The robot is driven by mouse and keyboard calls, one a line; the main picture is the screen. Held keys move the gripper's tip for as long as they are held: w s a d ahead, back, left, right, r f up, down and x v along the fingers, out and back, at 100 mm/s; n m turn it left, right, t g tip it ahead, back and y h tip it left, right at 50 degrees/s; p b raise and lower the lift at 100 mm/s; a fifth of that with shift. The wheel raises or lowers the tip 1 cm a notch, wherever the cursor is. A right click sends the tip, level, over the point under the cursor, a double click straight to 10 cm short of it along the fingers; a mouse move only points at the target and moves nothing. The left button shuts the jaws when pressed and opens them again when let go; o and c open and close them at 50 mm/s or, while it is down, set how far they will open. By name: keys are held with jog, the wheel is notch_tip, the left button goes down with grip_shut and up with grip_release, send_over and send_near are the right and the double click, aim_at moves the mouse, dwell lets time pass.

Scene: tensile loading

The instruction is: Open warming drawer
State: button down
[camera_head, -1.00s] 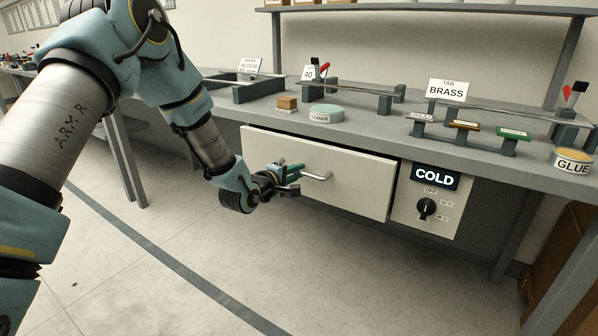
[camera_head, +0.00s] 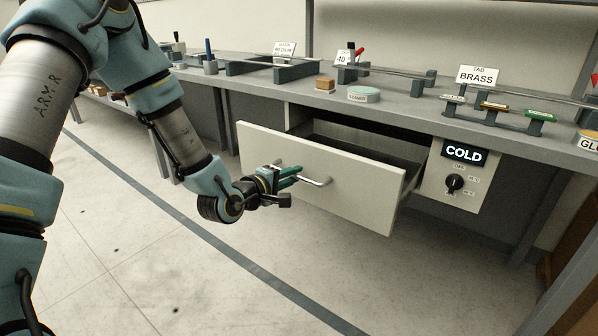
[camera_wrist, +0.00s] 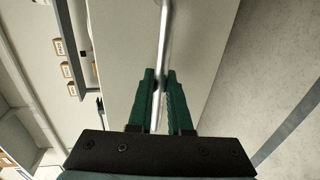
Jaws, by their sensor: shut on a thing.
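The warming drawer (camera_head: 340,190) has a cream front and hangs under the workbench. It stands partly pulled out, and its dark inside shows behind the front. Its metal bar handle (camera_head: 318,182) runs across the front. My gripper (camera_head: 296,170) is at the handle, with its green fingers closed around the bar. In the wrist view the two green fingers (camera_wrist: 160,90) are on either side of the handle bar (camera_wrist: 164,40), which runs between them. The drawer front (camera_wrist: 205,40) fills the middle of that view.
A control panel with a COLD sign (camera_head: 464,153) and a dial (camera_head: 455,183) is right of the drawer. The bench top (camera_head: 400,119) holds a cleaner tin (camera_head: 363,94), a wooden block (camera_head: 325,83) and a BRASS sign (camera_head: 478,75). The floor before the drawer is clear.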

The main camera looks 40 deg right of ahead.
jog(key=shift+a, duration=0.3)
jog(key=c, duration=0.8)
grip_release()
jog(key=shift+c, duration=0.2)
jog(key=v, duration=1)
jog(key=shift+a, duration=0.4)
jog(key=shift+s, duration=0.1)
